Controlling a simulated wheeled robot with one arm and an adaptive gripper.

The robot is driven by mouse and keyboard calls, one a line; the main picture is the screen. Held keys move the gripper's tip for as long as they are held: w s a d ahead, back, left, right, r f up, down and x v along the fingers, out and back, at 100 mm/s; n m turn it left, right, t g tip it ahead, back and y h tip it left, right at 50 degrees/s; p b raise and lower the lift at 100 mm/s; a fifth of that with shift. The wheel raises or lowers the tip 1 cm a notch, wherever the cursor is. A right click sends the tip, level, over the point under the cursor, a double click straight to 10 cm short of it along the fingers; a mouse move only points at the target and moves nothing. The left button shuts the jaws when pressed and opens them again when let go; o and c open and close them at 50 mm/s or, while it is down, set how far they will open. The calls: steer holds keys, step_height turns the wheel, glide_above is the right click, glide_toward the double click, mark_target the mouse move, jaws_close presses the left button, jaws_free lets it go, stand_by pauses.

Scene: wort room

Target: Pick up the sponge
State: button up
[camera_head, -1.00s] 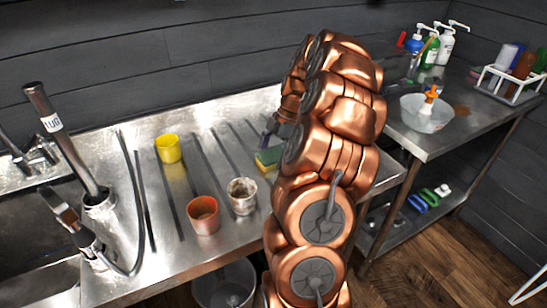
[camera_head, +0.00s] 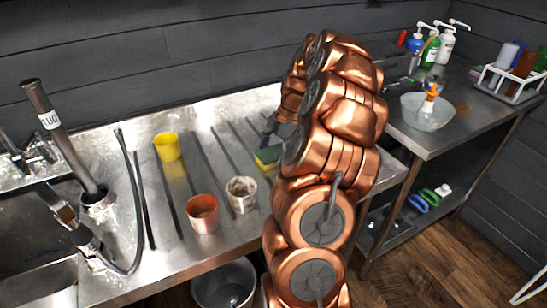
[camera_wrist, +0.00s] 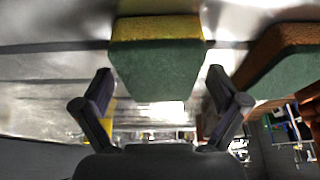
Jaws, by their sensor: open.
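The sponge (camera_head: 267,157) is a yellow and green block on the ribbed metal drainboard, just left of my arm. In the wrist view the sponge (camera_wrist: 157,70) shows its green face with a yellow strip along the upper edge. My gripper (camera_wrist: 159,76) is open, with one dark finger on each side of the sponge in that picture. I cannot tell whether the fingers touch it. In the head view only a dark bit of my gripper (camera_head: 268,139) shows above the sponge; my arm hides the rest.
A yellow cup (camera_head: 167,147), an orange cup (camera_head: 203,214) and a stained white cup (camera_head: 241,194) stand left of the sponge. An orange-brown and green block (camera_wrist: 283,62) is near the right finger in the wrist view. A bowl (camera_head: 428,115) stands on the right table.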

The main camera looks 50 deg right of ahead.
mark_target(272, 153)
stand_by(0.4)
steer(key=c, duration=0.8)
steer(key=shift+r+p, duration=0.2)
steer(key=shift+p, duration=0.1)
steer(key=shift+r, duration=0.15)
steer(key=shift+w+r, duration=0.1)
steer(key=shift+r, duration=0.1)
step_height(272, 153, up, 9)
steer(key=shift+r+b, duration=0.2)
steer(key=shift+b, duration=0.35)
